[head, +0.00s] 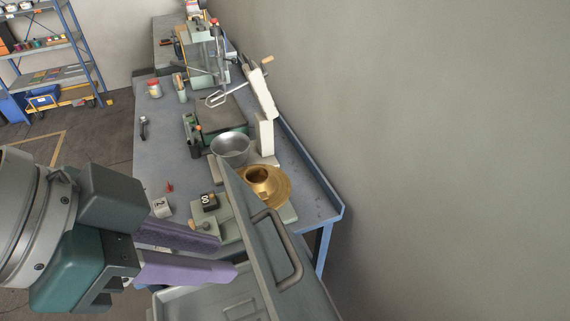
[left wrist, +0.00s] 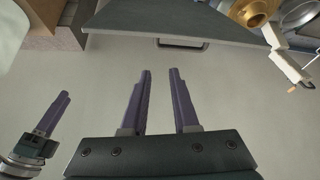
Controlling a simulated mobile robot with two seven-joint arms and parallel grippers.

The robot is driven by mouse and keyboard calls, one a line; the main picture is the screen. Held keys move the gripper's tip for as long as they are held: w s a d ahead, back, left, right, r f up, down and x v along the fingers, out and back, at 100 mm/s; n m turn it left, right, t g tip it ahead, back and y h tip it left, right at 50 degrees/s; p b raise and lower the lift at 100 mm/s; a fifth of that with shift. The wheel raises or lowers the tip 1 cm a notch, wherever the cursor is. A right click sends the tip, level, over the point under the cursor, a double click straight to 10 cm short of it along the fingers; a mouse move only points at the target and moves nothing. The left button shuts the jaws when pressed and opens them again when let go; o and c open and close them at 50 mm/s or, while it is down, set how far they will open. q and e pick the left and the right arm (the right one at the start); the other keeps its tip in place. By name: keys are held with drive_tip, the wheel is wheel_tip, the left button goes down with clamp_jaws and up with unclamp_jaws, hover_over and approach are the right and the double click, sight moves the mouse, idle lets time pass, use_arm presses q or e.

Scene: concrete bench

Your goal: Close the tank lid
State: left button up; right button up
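The tank lid (head: 247,222) is a grey panel with a bar handle (head: 292,252). It stands raised and steeply tilted over the open tank (head: 172,301) at the bottom of the head view. In the left wrist view the lid (left wrist: 200,22) spans the top, with its handle (left wrist: 183,43) at the edge. My left gripper (head: 225,256) is open and empty, its purple fingers just left of the lid in the head view. In the left wrist view the left gripper (left wrist: 160,72) points towards the lid, apart from it. My right gripper (left wrist: 62,97) shows at the left there; its opening is unclear.
A plain wall (head: 430,130) closes off the right side. Shelves (head: 45,50) stand far left.

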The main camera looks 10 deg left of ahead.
sight(255, 261)
use_arm(q)
drive_tip(key=w+m+b, duration=0.1)
drive_tip(key=w, duration=0.1)
drive_tip(key=w+f+m+h+b, duration=0.1)
drive_tip(key=w, duration=0.1)
drive_tip(key=shift+w+f+m+h, duration=0.1)
drive_tip(key=shift+w+m+h, duration=0.05)
drive_tip(key=shift+m+h, duration=0.15)
clamp_jaws()
drive_tip(key=p+x, duration=0.1)
drive_tip(key=x, duration=0.2)
drive_tip(key=f+p+x, duration=0.1)
drive_tip(key=x, duration=0.1)
drive_tip(key=a+p+x, duration=0.1)
drive_tip(key=x, duration=0.2)
drive_tip(key=shift+s+d+f, duration=0.1)
drive_tip(key=shift+s+f, duration=0.15)
drive_tip(key=shift+f, duration=0.15)
drive_tip(key=shift+s+a+f+p, duration=0.3)
drive_tip(key=shift+s+a+f, duration=0.1)
drive_tip(key=shift+a, duration=0.2)
use_arm(e)
drive_tip(key=shift+a, duration=0.1)
